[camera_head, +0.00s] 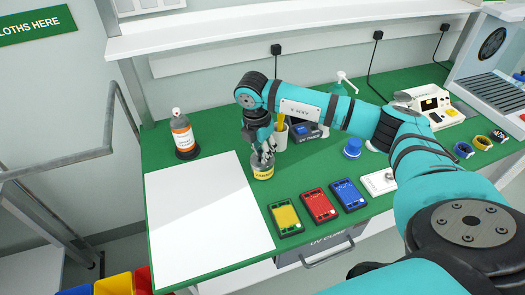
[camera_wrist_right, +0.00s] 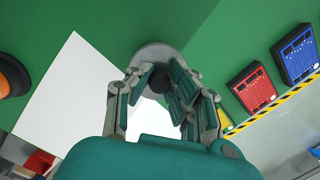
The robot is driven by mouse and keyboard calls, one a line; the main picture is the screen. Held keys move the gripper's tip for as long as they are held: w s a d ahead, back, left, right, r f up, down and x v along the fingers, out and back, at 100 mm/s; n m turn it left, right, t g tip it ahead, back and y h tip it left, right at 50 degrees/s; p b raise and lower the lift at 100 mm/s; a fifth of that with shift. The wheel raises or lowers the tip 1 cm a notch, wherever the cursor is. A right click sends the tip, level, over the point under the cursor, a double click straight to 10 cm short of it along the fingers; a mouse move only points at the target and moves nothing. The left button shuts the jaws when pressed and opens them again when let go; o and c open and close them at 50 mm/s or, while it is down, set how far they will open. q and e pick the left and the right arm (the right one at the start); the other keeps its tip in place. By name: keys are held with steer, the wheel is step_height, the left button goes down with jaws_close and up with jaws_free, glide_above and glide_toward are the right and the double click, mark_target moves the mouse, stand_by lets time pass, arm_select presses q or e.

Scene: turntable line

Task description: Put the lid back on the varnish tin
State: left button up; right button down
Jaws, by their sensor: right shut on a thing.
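The varnish tin (camera_head: 263,173), small with a yellow label, stands on the green bench just right of the white sheet. My right gripper (camera_head: 264,154) points down directly over it, its fingers at the tin's top. In the right wrist view the gripper (camera_wrist_right: 160,88) is shut on the dark knob of the round grey lid (camera_wrist_right: 152,53). The lid hides the tin's mouth in that view. I cannot tell whether the lid rests on the rim or hangs slightly above it. My left gripper is out of view.
Yellow (camera_head: 286,218), red (camera_head: 319,206) and blue (camera_head: 348,195) devices lie at the front. A cup (camera_head: 281,138) and a blue-topped item (camera_head: 352,147) stand behind.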

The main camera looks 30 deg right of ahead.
steer(key=c, duration=0.7)
jaws_free()
steer(key=shift+r, duration=0.15)
steer(key=shift+r+p, duration=2.3)
steer(key=shift+r, duration=1.1)
